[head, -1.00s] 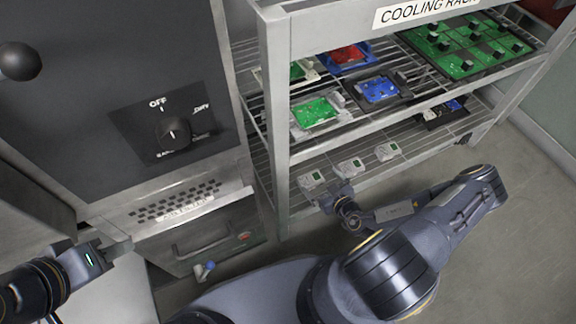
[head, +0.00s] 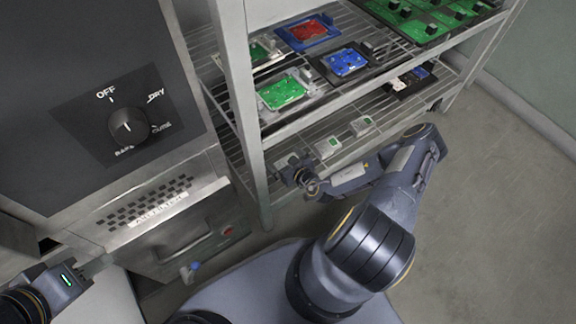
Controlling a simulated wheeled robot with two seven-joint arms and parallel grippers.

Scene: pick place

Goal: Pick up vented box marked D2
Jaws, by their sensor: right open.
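Small pale boxes with green marks sit in a row on the lower wire shelf of the rack. The middle box (head: 328,146) and the right box (head: 362,125) show clearly. The leftmost box (head: 287,159) is mostly hidden at my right gripper (head: 288,169). The markings are too small to read, so I cannot tell which is D2. My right gripper is open at the leftmost box, at the shelf's front edge; I cannot tell whether its fingers are around the box. My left gripper (head: 98,264) is at the lower left, away from the boxes, its finger opening unclear.
The rack's front post (head: 238,90) stands just left of the boxes. The shelf above holds circuit boards in trays, including a green board (head: 283,92) and a blue board (head: 346,62). An oven with a dial (head: 128,126) stands left. The floor (head: 480,200) at right is clear.

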